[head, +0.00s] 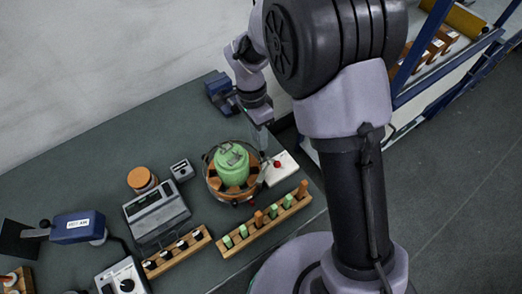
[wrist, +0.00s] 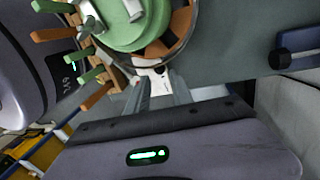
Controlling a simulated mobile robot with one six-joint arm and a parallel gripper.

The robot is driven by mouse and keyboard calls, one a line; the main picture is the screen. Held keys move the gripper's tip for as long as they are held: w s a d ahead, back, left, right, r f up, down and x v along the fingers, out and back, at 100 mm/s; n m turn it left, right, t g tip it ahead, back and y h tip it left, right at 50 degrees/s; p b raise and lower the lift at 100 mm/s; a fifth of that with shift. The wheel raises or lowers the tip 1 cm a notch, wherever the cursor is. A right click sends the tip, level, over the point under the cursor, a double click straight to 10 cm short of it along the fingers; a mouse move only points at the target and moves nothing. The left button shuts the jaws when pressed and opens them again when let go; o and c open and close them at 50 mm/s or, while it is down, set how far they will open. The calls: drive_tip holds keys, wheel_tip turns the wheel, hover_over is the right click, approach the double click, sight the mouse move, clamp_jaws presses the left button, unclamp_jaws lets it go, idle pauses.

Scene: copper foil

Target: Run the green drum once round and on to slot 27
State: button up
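The green drum (head: 232,162) sits upright in a round orange-brown holder (head: 215,184) on the dark table; its slot numbers are too small to read. The drum's top also shows in the wrist view (wrist: 125,37), at upper left, with a pale block on it. My gripper (head: 264,150) is just right of the drum, apart from it, near a white box (head: 272,178) with a red button. In the wrist view my gripper's fingers (wrist: 160,82) are a little apart, with nothing seen between them; the white box (wrist: 148,72) lies beyond the tips.
A wooden rack (head: 262,228) with green and orange pegs stands in front of the drum. A second rack (head: 176,256), a grey instrument (head: 156,212), a small grey box (head: 181,170) and an orange-topped jar (head: 142,179) are to the left. A blue device (head: 219,90) stands behind.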

drive_tip(key=f, duration=0.4)
drive_tip(key=s+f+b, duration=0.1)
drive_tip(key=f, duration=0.1)
drive_tip(key=shift+d, duration=0.3)
drive_tip(key=shift+r, duration=0.1)
clamp_jaws()
idle(0.9)
